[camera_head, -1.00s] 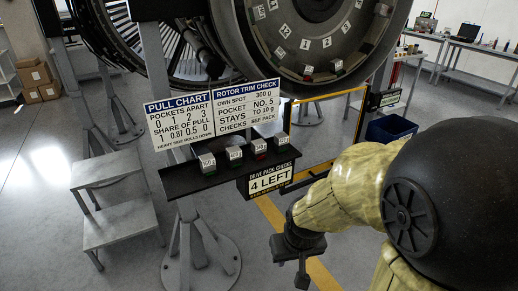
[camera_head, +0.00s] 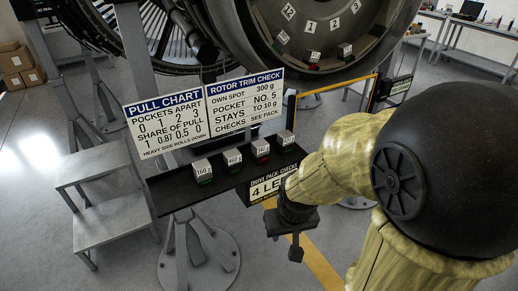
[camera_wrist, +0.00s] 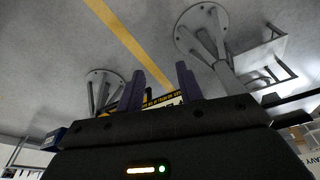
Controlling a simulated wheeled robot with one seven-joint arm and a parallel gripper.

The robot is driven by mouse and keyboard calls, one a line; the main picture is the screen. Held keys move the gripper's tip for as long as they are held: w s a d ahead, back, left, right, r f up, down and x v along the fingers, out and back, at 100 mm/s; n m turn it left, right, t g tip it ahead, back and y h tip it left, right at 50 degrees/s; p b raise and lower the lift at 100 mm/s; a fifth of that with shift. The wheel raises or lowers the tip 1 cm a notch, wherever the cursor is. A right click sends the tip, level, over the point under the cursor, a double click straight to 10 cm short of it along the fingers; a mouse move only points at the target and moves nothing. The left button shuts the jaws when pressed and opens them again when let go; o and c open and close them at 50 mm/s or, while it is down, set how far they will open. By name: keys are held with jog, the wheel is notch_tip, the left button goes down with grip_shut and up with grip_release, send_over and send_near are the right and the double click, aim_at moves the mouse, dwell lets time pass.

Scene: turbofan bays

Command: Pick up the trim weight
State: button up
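Several small trim weights, white-topped blocks with number labels, stand in a row on a black shelf (camera_head: 165,197). The leftmost weight (camera_head: 203,172) has a green base and seems to read 160. Beside it are a green-based weight (camera_head: 233,163), a red-based weight (camera_head: 261,152) and, at the right end, another weight (camera_head: 286,140) with a dark base. Which one is meant cannot be told. My gripper (camera_head: 296,248) hangs low, to the right of and apart from the shelf. In the wrist view my gripper (camera_wrist: 159,80) has its two fingers apart, with nothing between them. No weight shows there.
A pull chart sign (camera_head: 168,125) and a rotor trim check sign (camera_head: 245,100) stand behind the shelf. A drive pack sign (camera_head: 262,188) hangs at its front, partly covered by my arm. The rotor (camera_head: 320,35) is above, grey steps (camera_head: 100,190) at left, a yellow-framed barrier (camera_head: 335,90) behind.

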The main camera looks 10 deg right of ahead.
jog(key=shift+s, duration=0.1)
jog(key=shift+o, duration=1.3)
jog(key=o, duration=0.4)
jog(key=shift+w+d+f, duration=0.1)
jog(key=shift+w+d, duration=0.05)
jog(key=shift+w, duration=0.15)
jog(key=w+d+t+b, duration=0.1)
jog(key=w+d+f+t+b, duration=0.1)
jog(key=w, duration=0.1)
jog(key=w+d+t+b, duration=0.1)
jog(key=w, duration=0.1)
jog(key=shift+w+f+h, duration=0.1)
jog(key=shift+f+h, duration=0.05)
jog(key=shift+h, duration=0.15)
jog(key=w+r+n+t+y+b, duration=0.1)
jog(key=w+r+t+y+b, duration=0.1)
jog(key=w+t+b, duration=0.1)
jog(key=w+r+n+t+y+b, duration=0.1)
jog(key=w+r+t+y+b, duration=0.1)
jog(key=w+t+b, duration=0.1)
jog(key=w+d+r+n+t+y+b, duration=0.1)
jog(key=w+r+t+y+b, duration=0.1)
jog(key=t, duration=0.3)
jog(key=shift+w+d+r+n+t+b, duration=0.1)
jog(key=shift+w+r+n+t+b, duration=0.3)
jog(key=shift+b, duration=0.4)
jog(key=shift+w+r+p, duration=0.1)
jog(key=shift+r+p, duration=0.15)
jog(key=shift+p, duration=0.15)
